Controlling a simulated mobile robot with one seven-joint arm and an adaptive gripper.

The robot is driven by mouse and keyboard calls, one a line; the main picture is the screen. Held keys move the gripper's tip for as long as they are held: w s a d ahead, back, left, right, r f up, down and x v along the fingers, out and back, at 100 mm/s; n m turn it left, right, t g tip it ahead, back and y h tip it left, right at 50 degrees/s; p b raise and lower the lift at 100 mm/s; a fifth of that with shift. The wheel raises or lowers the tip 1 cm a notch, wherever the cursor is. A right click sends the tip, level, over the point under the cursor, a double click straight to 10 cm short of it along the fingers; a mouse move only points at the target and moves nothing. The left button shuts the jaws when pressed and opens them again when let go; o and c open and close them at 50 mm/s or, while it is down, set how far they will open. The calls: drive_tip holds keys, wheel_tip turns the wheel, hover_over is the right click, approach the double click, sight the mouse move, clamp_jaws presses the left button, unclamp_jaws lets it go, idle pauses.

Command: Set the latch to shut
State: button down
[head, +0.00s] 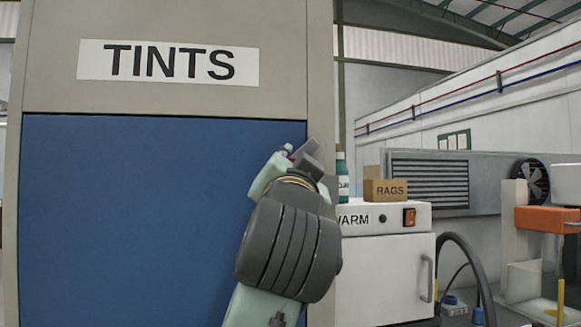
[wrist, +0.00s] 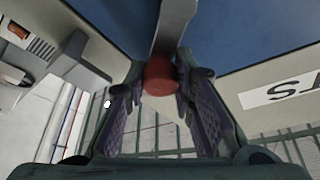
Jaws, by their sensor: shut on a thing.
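The latch shows in the wrist view as a grey metal lever (wrist: 174,32) with a red knob (wrist: 159,78) at its end. My gripper (wrist: 162,92) has its two fingers on either side of the red knob and is shut on it. In the head view my gripper (head: 290,157) is at the upper right edge of the blue door (head: 120,220) of the cabinet marked TINTS. My wrist hides most of the latch there. The blue door looks closed, flush in its beige frame (head: 320,90).
Right of the cabinet stands a white warming box (head: 385,270) with a RAGS box (head: 385,190) and a bottle (head: 342,172) on top. A dark hose (head: 470,265) hangs beside it. An orange-topped stand (head: 548,218) is at far right.

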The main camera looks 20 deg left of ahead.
drive_tip(key=shift+w+d+f+m+g+h+p, duration=0.1)
drive_tip(key=shift+w+d+f+m+g+h, duration=0.15)
drive_tip(key=shift+f+m+h, duration=0.9)
drive_tip(key=shift+d+f+m+g+h+p, duration=0.15)
drive_tip(key=shift+m+g, duration=0.2)
drive_tip(key=shift+m, duration=1.7)
drive_tip(key=shift+w+d+f+m+g+h+p, duration=0.1)
drive_tip(key=shift+w+d+f+m+g+h, duration=0.35)
drive_tip(key=shift+m, duration=1.15)
drive_tip(key=shift+s+a+f, duration=0.2)
drive_tip(key=shift+s+a, duration=0.05)
drive_tip(key=shift+s, duration=0.05)
drive_tip(key=c, duration=1.5)
unclamp_jaws()
drive_tip(key=shift+o, duration=0.8)
drive_tip(key=shift+r, duration=0.1)
drive_tip(key=v, duration=1.2)
drive_tip(key=shift+a, duration=0.15)
